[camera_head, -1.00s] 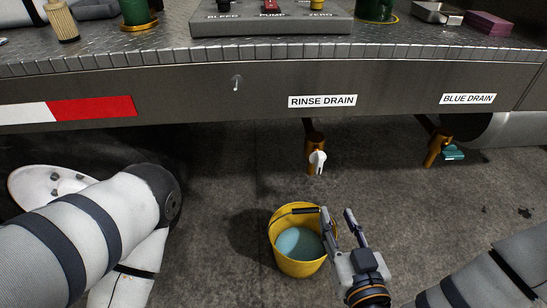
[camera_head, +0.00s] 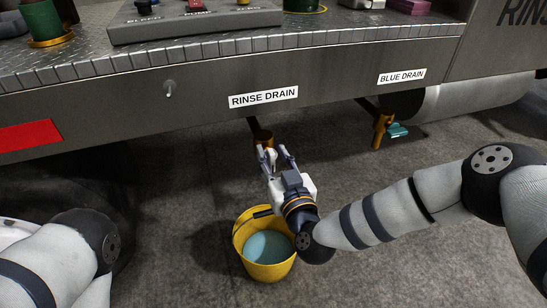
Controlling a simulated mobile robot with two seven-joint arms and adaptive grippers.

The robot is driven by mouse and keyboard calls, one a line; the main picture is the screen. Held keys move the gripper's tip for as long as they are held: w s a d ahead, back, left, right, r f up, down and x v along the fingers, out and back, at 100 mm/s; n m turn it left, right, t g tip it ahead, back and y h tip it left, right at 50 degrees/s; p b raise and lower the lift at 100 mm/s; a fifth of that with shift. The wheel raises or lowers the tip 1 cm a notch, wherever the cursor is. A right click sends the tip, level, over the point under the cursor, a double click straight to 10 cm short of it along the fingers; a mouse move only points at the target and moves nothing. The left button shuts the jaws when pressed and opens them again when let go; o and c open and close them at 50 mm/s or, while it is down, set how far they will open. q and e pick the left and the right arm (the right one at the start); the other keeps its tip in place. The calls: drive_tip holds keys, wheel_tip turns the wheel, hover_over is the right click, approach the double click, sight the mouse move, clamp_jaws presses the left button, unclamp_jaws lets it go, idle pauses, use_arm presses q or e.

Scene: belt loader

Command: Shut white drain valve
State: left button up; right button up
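The rinse drain is a brass valve (camera_head: 262,137) hanging below the truck bed's edge under the "RINSE DRAIN" label (camera_head: 263,97). Its white handle is mostly hidden behind my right gripper, so its angle cannot be read. My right gripper (camera_head: 273,153) is just in front of and below the brass body. Its two fingers are spread apart, one overlapping the valve in the picture and one to its right. Contact with the handle cannot be told. My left gripper is out of view; only part of my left arm shows at the lower left.
A yellow bucket (camera_head: 239,241) with pale blue liquid stands on the floor below the valve, close under my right wrist. A second brass valve (camera_head: 380,130) with a teal handle (camera_head: 397,131) hangs at right under "BLUE DRAIN" (camera_head: 402,76). The bed edge lies above.

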clamp_jaws()
drive_tip(key=shift+d+m, duration=0.1)
drive_tip(key=shift+m, duration=0.2)
drive_tip(key=m, duration=0.3)
drive_tip(key=shift+w+d+f+m, duration=0.1)
drive_tip(key=shift+d+f+m, duration=0.1)
drive_tip(key=shift+d+m, duration=0.15)
use_arm(q)
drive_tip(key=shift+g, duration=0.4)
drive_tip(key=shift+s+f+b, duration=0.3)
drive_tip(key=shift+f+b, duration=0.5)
drive_tip(key=shift+b, duration=0.15)
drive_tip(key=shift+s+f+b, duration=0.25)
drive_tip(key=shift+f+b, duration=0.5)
drive_tip(key=shift+b, duration=0.2)
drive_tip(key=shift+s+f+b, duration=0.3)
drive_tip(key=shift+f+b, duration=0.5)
drive_tip(key=shift+b, duration=0.15)
use_arm(e)
drive_tip(key=shift+w+d+f+m, duration=0.1)
drive_tip(key=shift+d+f+m, duration=0.25)
drive_tip(key=shift+m, duration=1.9)
drive_tip(key=shift+w+d+f+m, duration=0.15)
drive_tip(key=shift+f+m, duration=0.35)
drive_tip(key=shift+m, duration=1.75)
drive_tip(key=shift+s+d+f+m, duration=0.1)
drive_tip(key=shift+d+f+m, duration=0.25)
drive_tip(key=shift+m, duration=1.9)
